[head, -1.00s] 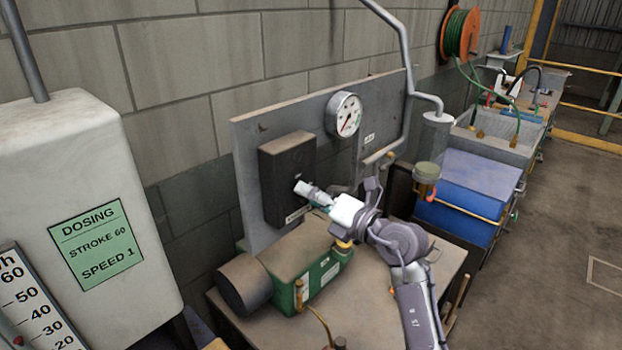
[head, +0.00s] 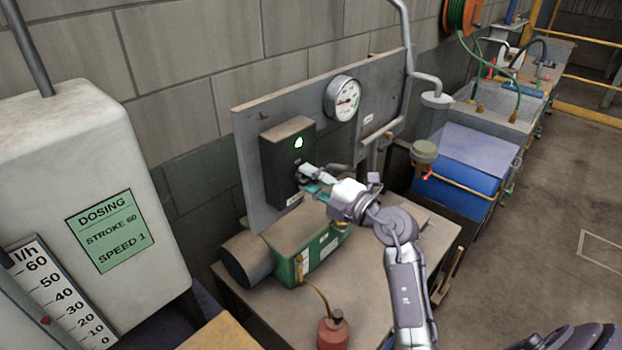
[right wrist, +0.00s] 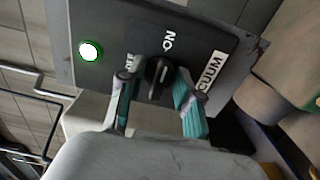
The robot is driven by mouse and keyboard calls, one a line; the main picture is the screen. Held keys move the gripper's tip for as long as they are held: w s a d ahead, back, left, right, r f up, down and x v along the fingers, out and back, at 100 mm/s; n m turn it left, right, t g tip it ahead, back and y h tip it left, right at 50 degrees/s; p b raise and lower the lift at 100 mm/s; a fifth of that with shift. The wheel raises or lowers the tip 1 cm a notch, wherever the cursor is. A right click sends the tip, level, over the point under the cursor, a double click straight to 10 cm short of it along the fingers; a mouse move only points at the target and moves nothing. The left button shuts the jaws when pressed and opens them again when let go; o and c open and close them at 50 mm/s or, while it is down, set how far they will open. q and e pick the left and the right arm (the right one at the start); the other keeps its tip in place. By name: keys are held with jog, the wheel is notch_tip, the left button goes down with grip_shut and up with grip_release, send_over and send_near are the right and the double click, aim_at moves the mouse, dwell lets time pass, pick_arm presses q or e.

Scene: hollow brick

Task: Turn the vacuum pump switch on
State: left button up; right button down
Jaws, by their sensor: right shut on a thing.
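The dark vacuum switch box (head: 285,175) is on the grey upright panel, with a lit green lamp (head: 298,142) near its top. In the right wrist view the lamp (right wrist: 90,50) glows beside the "OFF" and "ON" labels, and the black switch knob (right wrist: 157,76) sits between my fingers. The knob's handle appears to lie toward "ON". My right gripper (head: 303,174) reaches the box front, its fingers (right wrist: 158,85) shut around the knob, which the fingers largely hide in the head view. My left gripper is not in view.
A round gauge (head: 342,99) is on the panel (head: 350,140) above right. The green pump (head: 318,255) stands on the bench (head: 375,285) below, with a red oil can (head: 333,333) in front. A white dosing tank (head: 90,160) is at left. Open floor (head: 560,190) lies right.

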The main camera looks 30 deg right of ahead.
dwell(0.4)
jog(key=c, duration=0.8)
grip_release()
jog(key=v, duration=1.2)
jog(key=shift+f, duration=0.1)
